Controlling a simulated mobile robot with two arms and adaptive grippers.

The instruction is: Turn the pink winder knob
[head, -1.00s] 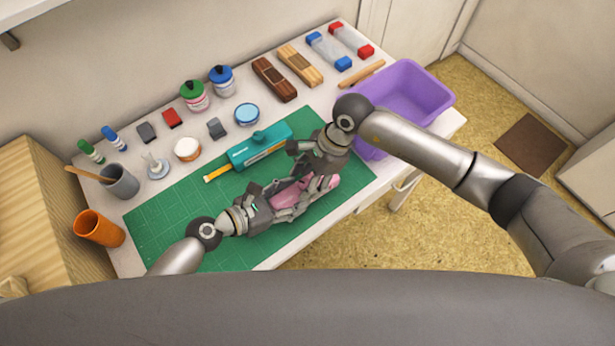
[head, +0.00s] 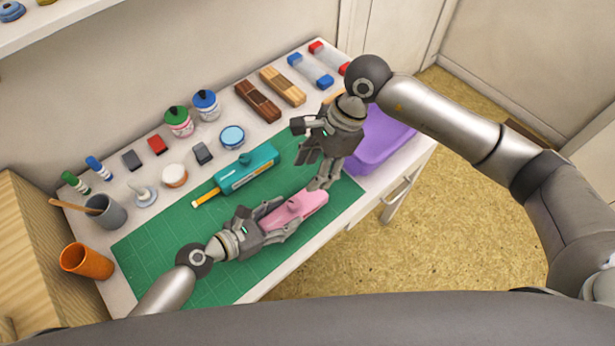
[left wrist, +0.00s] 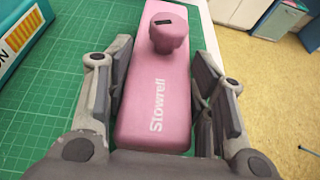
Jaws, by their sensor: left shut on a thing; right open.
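The pink winder (head: 312,202) lies on the green cutting mat (head: 165,235) near its front edge. In the left wrist view its long pink body (left wrist: 160,95) reads "Stowrell", and the pink knob (left wrist: 168,32) stands on top near the far end, with a small dark mark. My left gripper (head: 279,217) is shut on the winder's body, one finger along each side, clear of the knob. My right gripper (head: 309,155) is open and empty, above and behind the winder's far right end, with its lower finger hanging close to that end.
A teal winder (head: 246,170) with a yellow strip lies behind the pink one. A purple bin (head: 385,140) stands at the right. Jars, ink pads, blocks, a grey cup (head: 106,212) and an orange cup (head: 86,262) line the back and left. The mat's left part is clear.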

